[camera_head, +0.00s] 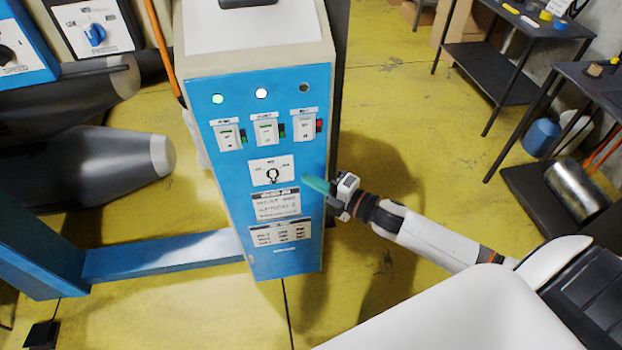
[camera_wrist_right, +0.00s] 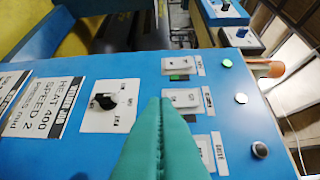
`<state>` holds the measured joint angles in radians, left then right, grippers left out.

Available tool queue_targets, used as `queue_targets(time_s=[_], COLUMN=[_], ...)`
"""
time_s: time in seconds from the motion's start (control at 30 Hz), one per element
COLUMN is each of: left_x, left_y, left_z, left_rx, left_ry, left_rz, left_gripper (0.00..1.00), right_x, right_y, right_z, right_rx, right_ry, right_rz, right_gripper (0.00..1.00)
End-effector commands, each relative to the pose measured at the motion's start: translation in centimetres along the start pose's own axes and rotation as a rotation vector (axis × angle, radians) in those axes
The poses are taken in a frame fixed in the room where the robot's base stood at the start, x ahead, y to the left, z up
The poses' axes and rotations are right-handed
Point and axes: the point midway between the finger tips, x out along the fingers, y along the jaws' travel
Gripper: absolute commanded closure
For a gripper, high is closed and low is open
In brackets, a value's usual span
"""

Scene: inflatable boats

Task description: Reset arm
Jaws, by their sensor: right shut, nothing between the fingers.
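My right arm comes in from the lower right in the head view. My right gripper (camera_head: 318,187), with green fingers, is in front of the blue control panel (camera_head: 232,183) of a tall cabinet, beside the rotary knob (camera_head: 272,175). The fingers are shut and empty. In the right wrist view the closed green fingers (camera_wrist_right: 162,105) point toward the panel's rocker switches (camera_wrist_right: 184,100), with the black knob (camera_wrist_right: 104,101) to their left. I cannot tell whether the fingertips touch the panel. My left gripper is not in view.
Grey inflatable tubes (camera_head: 100,165) and a blue beam (camera_head: 160,256) lie left of the cabinet. At the right are dark shelves (camera_head: 490,70), a blue container (camera_head: 541,137) and a metal cylinder (camera_head: 577,190). Yellow floor (camera_head: 390,120) is open between cabinet and shelves.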

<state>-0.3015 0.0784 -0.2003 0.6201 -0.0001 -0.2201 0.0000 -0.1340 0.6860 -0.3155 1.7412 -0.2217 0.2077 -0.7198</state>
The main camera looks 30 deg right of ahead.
Motion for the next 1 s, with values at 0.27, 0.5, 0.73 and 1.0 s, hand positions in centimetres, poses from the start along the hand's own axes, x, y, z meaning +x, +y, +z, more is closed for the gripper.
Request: queue_targets(time_s=[0.27, 0.5, 0.73, 1.0], left_x=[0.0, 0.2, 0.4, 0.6], left_y=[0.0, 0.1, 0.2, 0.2], left_z=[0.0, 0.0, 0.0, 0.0], left_rx=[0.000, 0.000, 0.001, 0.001], left_ry=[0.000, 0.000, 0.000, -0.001], left_rz=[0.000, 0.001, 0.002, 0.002], left_gripper=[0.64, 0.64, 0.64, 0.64], right_x=[0.0, -1.9, -8.9, -20.5], right_y=[0.3, 9.7, 25.9, 41.1], right_z=[-0.1, -3.1, -3.4, 4.2], right_rx=[0.007, 0.252, 0.670, 1.090], right_ry=[0.005, 0.188, 0.518, 0.905], right_rz=[0.004, 0.150, 0.387, 0.640], right_gripper=[1.00, 1.00, 1.00, 1.00])
